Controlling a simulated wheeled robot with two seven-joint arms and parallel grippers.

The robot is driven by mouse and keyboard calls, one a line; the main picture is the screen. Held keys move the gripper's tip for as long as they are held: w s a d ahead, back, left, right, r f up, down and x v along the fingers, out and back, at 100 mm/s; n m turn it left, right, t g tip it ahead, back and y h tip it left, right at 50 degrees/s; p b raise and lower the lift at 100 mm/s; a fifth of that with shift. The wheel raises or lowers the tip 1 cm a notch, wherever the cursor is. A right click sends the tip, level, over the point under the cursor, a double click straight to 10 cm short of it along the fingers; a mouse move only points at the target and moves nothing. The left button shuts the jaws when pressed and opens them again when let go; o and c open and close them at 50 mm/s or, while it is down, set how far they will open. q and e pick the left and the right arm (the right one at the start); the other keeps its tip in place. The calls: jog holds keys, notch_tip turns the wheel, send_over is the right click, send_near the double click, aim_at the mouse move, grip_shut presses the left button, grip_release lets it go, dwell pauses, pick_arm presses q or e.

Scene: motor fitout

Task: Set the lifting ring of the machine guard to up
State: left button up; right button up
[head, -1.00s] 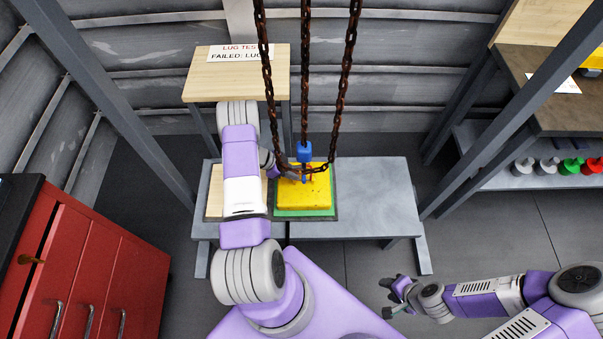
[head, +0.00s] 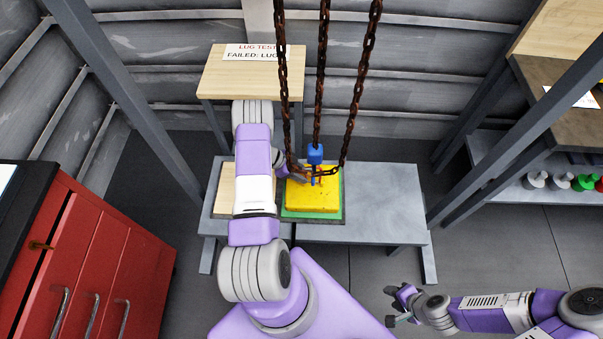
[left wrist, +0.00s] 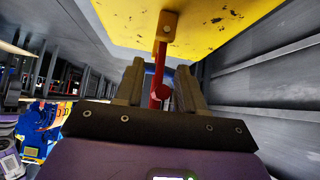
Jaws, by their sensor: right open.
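The machine guard is the yellow block (head: 313,199) on a green base on the grey bench. In the left wrist view its yellow face (left wrist: 210,22) fills the top, with a small yellow lug on it. The red lifting ring (left wrist: 158,85) hangs from that lug, seen nearly edge-on as a bar. My left gripper (left wrist: 161,75) has one finger on each side of the red ring, with gaps visible. In the head view my left gripper (head: 293,172) reaches the guard from the left, partly hidden by chains. My right gripper (head: 394,305) is open and empty, away from the bench.
Rusty chains (head: 321,80) hang over the guard, with a blue hook part (head: 315,154) just above it. A wooden board (head: 226,190) lies on the bench's left side. The bench's right side (head: 375,200) is clear. A red cabinet (head: 95,265) stands at left.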

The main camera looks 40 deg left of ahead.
pick_arm(q)
jog(key=p+v, duration=0.1)
jog(key=v, duration=0.6)
jog(key=shift+p, duration=0.4)
jog(key=shift+s, duration=0.1)
